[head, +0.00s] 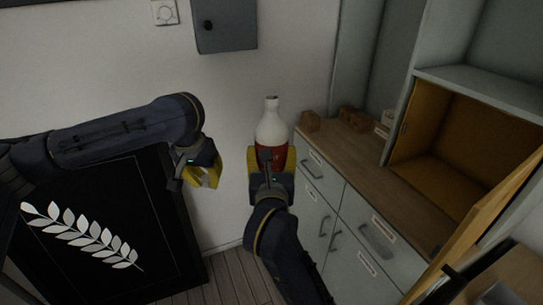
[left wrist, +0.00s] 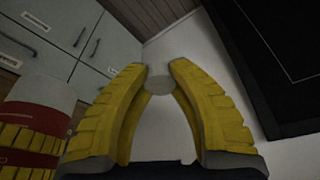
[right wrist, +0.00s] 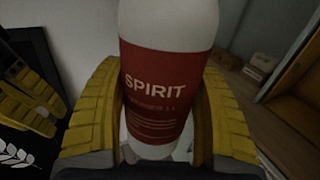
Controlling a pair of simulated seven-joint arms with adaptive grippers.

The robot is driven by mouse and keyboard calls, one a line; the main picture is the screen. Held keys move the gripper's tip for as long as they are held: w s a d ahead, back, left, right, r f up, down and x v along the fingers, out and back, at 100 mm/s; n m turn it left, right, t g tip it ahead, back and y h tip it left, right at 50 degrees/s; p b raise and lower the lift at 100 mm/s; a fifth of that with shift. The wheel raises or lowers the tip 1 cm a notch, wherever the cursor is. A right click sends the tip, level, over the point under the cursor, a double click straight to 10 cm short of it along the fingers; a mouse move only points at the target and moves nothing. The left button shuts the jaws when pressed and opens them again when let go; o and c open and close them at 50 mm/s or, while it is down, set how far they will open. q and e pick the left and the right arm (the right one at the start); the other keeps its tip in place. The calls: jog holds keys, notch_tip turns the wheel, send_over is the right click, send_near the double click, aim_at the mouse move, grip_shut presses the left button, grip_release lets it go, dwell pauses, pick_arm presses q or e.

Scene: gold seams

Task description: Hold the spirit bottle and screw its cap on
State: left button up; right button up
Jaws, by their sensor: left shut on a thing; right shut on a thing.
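The spirit bottle (head: 271,128) is white with a red label and stands upright in the air. My right gripper (head: 271,161) is shut around its lower part; in the right wrist view the yellow fingers press on both sides of the label of the bottle (right wrist: 160,85). My left gripper (head: 205,178) is to the left of the bottle and lower than its neck. In the left wrist view its fingertips are shut on a small pale round cap (left wrist: 159,84). The bottle (left wrist: 40,110) also shows at the left of that view, apart from the cap. The bottle's neck (head: 271,103) looks bare.
A counter with drawers (head: 350,165) stands at the right, with small brown boxes (head: 352,118) on it. An open yellow-lined cabinet (head: 440,150) is further right. A black panel with a white leaf pattern (head: 100,250) stands at the left. A grey wall box (head: 224,25) hangs above.

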pick_arm(q)
jog(key=w+d+r+m+h, duration=0.15)
jog(key=d+r, duration=0.25)
jog(key=r, duration=0.4)
jog(key=w+d+r+m, duration=0.2)
jog(key=w+d+r, duration=0.15)
jog(key=r, duration=0.35)
notch_tip(320, 180, up, 14)
jog(key=m+g, duration=0.1)
jog(key=m, duration=0.2)
send_over(273, 97)
jog(key=a, duration=0.1)
jog(key=shift+w+r, duration=0.2)
jog(key=shift+w, duration=0.2)
jog(key=shift+s+d+r+n, duration=0.25)
jog(key=shift+s+d+r, duration=0.05)
jog(key=shift+s, duration=0.2)
jog(key=shift+f, duration=0.1)
jog(key=shift+f, duration=1.9)
jog(key=shift+g+y, duration=0.35)
jog(key=shift+g, duration=0.05)
jog(key=shift+f, duration=0.15)
